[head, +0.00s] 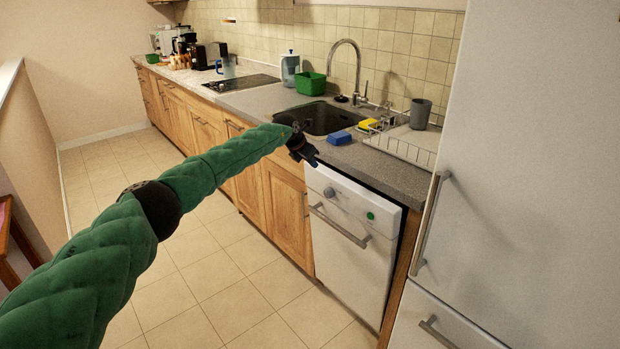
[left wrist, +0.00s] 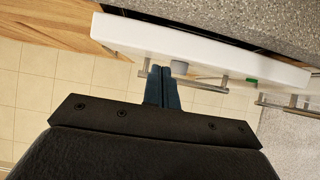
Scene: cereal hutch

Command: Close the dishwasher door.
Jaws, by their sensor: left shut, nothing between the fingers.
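The white dishwasher door (head: 345,258) stands nearly upright under the counter at the right of the head view, with a bar handle, a grey knob and a green button. Its top edge juts out slightly from the counter. In the left wrist view the door (left wrist: 215,45) is seen from above, with a narrow dark gap between it and the counter. My left gripper (head: 313,161) is shut and empty at the door's upper left corner. In the left wrist view its fingertips (left wrist: 161,72) are at the door's front, near the knob; contact cannot be told. My right gripper is not in view.
A white fridge (head: 530,150) stands close on the right of the dishwasher. Wooden cabinets (head: 285,212) run to its left. The counter above holds a sink (head: 318,118), a blue sponge (head: 339,138) and a dish rack (head: 405,146). The tiled floor (head: 225,290) in front is clear.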

